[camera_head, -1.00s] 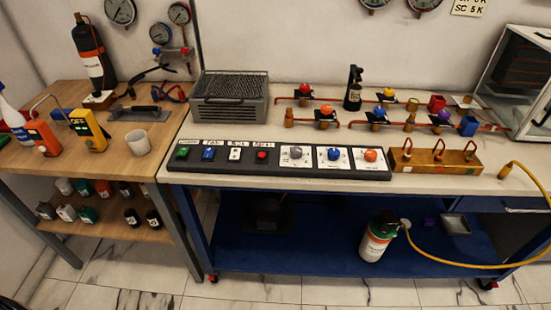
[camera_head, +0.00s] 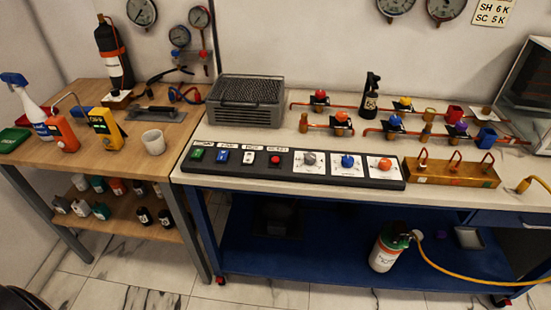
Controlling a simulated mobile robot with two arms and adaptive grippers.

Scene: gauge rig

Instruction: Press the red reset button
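The red reset button (camera_head: 274,160) sits on the black control panel (camera_head: 230,168) along the front of the workbench. It is the fourth from the left in the row. A green button (camera_head: 197,154), a blue one (camera_head: 222,156) and a white switch (camera_head: 248,157) are to its left. Neither gripper shows in the head view. Nothing covers the red button.
A wooden table (camera_head: 95,165) with a white cup (camera_head: 153,141) and yellow meter (camera_head: 102,122) stands left. Behind the panel are a grey grill box (camera_head: 245,100) and pipes with valves. A brass block (camera_head: 450,172) sits right of the panel. A gas bottle (camera_head: 388,248) stands on the blue lower shelf.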

